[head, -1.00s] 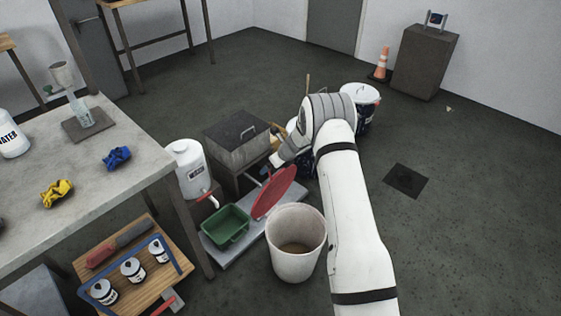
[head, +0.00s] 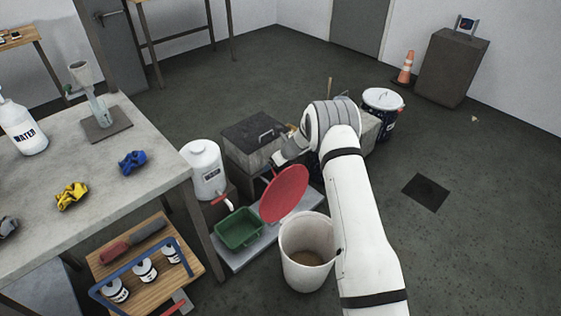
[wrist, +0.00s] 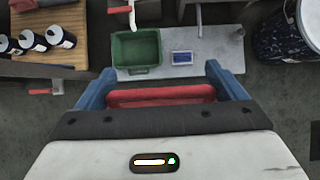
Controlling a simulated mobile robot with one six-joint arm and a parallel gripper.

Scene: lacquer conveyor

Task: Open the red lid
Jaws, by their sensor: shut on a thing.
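The red lid (head: 284,194) is a flat disc, steeply tilted, beside the open white bucket (head: 306,274) in the head view. My gripper (wrist: 160,80) has blue fingers on either side of a red strip, the lid (wrist: 160,94), in the wrist view. It is shut on the lid. In the head view my gripper (head: 274,163) is at the lid's upper back edge, and my wrist partly hides it. The lid's lower edge is near the bucket's rim; I cannot tell if they touch.
A green tray (head: 239,229) sits on a grey platform (head: 228,265) left of the lid. A white jug (head: 205,168) and dark metal box (head: 250,150) stand behind. The workbench (head: 150,185) is at left. A lidded drum (head: 383,100) stands behind my arm.

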